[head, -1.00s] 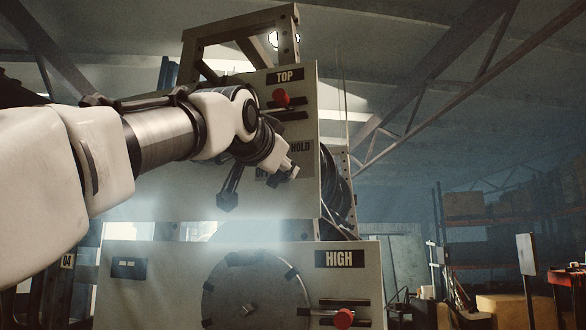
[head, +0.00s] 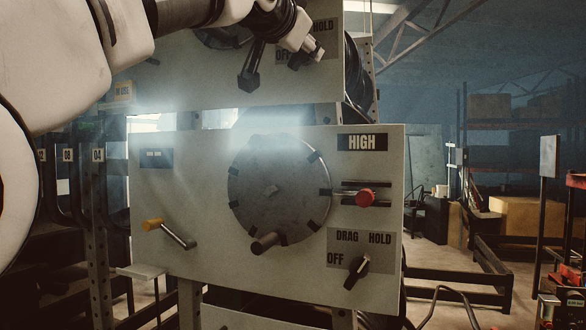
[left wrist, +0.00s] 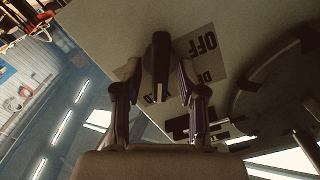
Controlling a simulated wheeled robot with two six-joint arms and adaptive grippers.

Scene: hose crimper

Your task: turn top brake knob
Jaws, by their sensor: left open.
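The top brake knob (left wrist: 161,65) is a black bar-shaped knob on the pale upper panel (head: 190,85). In the left wrist view it stands between the two fingers of my open left gripper (left wrist: 160,82), with a finger on each side. I cannot tell whether the fingers touch it. The OFF label (left wrist: 203,42) is beside the knob. My right gripper is not in view.
Shelving and boxes stand at the back right.

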